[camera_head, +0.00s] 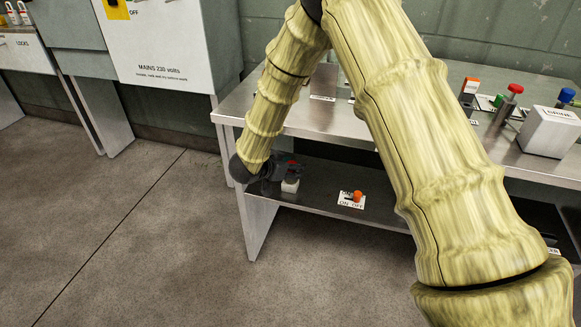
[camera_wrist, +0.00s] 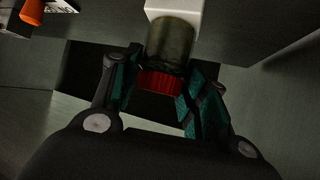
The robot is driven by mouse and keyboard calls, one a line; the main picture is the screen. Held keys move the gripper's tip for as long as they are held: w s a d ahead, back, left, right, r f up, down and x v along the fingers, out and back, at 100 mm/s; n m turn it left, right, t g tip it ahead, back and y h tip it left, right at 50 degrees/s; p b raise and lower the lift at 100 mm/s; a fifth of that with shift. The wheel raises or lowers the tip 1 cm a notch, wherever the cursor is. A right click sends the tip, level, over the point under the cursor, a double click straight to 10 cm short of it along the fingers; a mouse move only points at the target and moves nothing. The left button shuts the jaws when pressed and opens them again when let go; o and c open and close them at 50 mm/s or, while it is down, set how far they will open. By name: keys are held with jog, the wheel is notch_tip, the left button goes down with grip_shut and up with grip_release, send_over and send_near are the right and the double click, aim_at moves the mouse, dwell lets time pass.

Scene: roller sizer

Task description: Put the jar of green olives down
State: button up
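The jar (camera_wrist: 170,46) is a dark, greenish cylinder with a ribbed red lid (camera_wrist: 160,81). In the wrist view it is between the two fingers of my gripper (camera_wrist: 160,92), lid towards me. Its far end meets a white block (camera_wrist: 172,8); I cannot tell whether it rests on it. The fingers flank the lid and near part of the jar; I cannot tell whether both pads touch it. In the head view my gripper (camera_head: 277,170) is at the left end of the lower shelf (camera_head: 325,188), by a small red patch above the white block (camera_head: 290,186). The olives cannot be made out.
An orange ON/OFF knob (camera_head: 357,196) stands to the right on the lower shelf. The metal tabletop (camera_head: 300,112) lies close above my gripper and carries coloured switches and a white box (camera_head: 549,132). The table's left leg (camera_head: 255,222) is close by. Open floor lies left.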

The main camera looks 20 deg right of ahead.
jog(key=o, duration=0.3)
jog(key=shift+r, duration=0.15)
jog(key=p+v, duration=0.2)
jog(key=v, duration=1)
jog(key=s+d+f+n+y, duration=0.3)
jog(key=s+f, duration=0.4)
jog(key=f, duration=0.4)
jog(key=s+d+f+n+y, duration=0.2)
jog(key=s+d+f+n, duration=0.15)
jog(key=s+f, duration=0.55)
jog(key=s+f+n+g+y, duration=0.1)
jog(key=s+f+g, duration=0.1)
jog(key=s, duration=0.7)
jog(key=s+d+f+n+g+y, duration=0.1)
jog(key=s+f+n+g+y, duration=0.1)
jog(key=s+f, duration=0.3)
jog(key=s+f+n+g+y, duration=0.1)
jog(key=s+f+g, duration=0.1)
jog(key=s, duration=1.1)
jog(key=shift+d+f, duration=0.35)
jog(key=shift+f, duration=0.35)
